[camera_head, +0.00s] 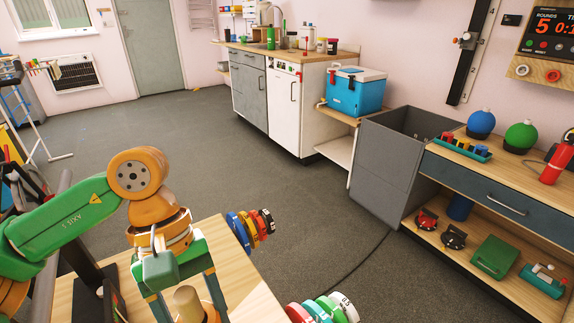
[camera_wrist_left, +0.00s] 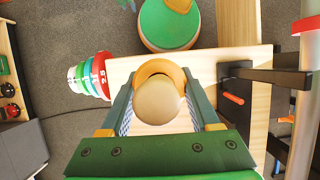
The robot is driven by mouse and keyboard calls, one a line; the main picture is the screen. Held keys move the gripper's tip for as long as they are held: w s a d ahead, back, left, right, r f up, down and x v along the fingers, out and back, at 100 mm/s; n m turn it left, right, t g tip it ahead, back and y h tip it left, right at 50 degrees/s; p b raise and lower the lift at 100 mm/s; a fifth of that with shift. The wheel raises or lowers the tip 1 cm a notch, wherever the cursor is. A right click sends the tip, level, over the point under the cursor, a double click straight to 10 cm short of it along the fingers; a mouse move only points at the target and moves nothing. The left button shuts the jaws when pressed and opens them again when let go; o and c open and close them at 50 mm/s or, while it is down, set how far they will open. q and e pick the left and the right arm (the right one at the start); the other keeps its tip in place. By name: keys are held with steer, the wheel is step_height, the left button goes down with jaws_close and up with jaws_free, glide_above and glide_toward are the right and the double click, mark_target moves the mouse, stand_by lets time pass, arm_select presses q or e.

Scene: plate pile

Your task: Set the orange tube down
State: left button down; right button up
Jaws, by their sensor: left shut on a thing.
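My left gripper (camera_head: 188,308) points down over the light wood table (camera_head: 240,268), its two green fingers apart around an orange tube. In the left wrist view the orange tube (camera_wrist_left: 160,68) shows as an orange rim between the fingers (camera_wrist_left: 160,108). A pale, rounded wooden peg end (camera_wrist_left: 158,101) stands in front of this rim and hides much of it. The peg also shows between the fingers in the head view (camera_head: 187,302). I cannot tell whether the tube's lower end touches the table. My right gripper is not in view.
Coloured weight discs (camera_head: 250,229) stick out at the table's far edge, and more discs (camera_head: 325,308) are at its right. A black frame (camera_wrist_left: 262,78) stands beside the gripper. A grey bin (camera_head: 388,165) and a shelf unit (camera_head: 500,190) are further right, past open floor.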

arm_select(q)
steer(key=shift+w+a+f+m+y, duration=1.4)
steer(key=shift+a+f+m, duration=0.6)
steer(key=shift+m, duration=1.3)
step_height(320, 180, up, 16)
steer(key=p, duration=1.8)
steer(key=shift+f+g, duration=0.15)
steer(key=shift+g, duration=0.25)
steer(key=shift+w+a, duration=0.1)
steer(key=shift+a, duration=0.05)
